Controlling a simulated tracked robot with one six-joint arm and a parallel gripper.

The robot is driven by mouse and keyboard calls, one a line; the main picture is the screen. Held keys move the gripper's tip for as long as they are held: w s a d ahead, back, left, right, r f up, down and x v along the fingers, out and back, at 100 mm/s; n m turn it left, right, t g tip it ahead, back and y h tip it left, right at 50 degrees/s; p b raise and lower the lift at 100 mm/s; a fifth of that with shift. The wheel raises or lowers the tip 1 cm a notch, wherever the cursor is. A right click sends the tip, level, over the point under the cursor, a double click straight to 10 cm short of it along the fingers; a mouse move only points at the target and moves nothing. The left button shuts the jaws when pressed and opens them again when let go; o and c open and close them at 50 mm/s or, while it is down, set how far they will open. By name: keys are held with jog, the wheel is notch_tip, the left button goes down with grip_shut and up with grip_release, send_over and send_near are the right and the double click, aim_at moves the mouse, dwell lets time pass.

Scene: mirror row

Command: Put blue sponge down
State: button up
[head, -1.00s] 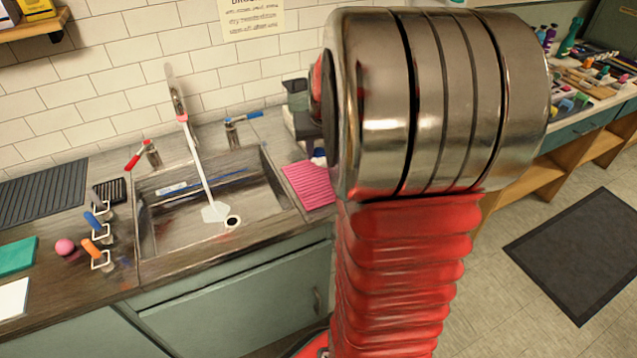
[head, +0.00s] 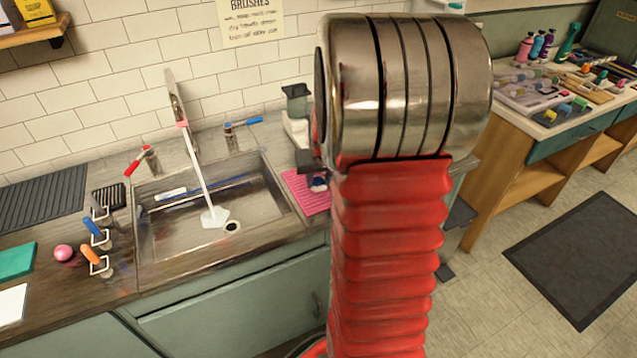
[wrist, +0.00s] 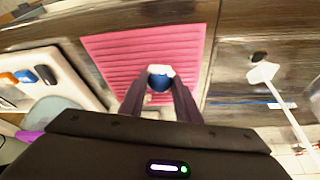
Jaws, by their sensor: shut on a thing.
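The blue sponge (wrist: 158,82) is a small, dark blue, rounded thing with a white part. In the wrist view it sits between the fingertips of my gripper (wrist: 160,87), which is shut on it over the ribbed pink mat (wrist: 112,55). In the head view the sponge (head: 319,184) shows in front of the right part of the pink mat (head: 302,196), just right of the sink. My gripper is mostly hidden there behind my arm. I cannot tell whether the sponge touches the mat.
The sink (head: 262,190) with a white brush (head: 198,170) lies left of the mat. In the wrist view, a pale tray (wrist: 72,80) with orange and blue things is left of the mat. Hooked handles and a pink ball (head: 63,253) are farther left on the counter.

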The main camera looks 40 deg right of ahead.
jog(key=shift+f, duration=0.6)
jog(key=shift+f, duration=0.15)
jog(key=o, duration=1.1)
jog(key=v, duration=1.2)
jog(key=shift+w+a+r, duration=0.1)
jog(key=shift+r, duration=0.15)
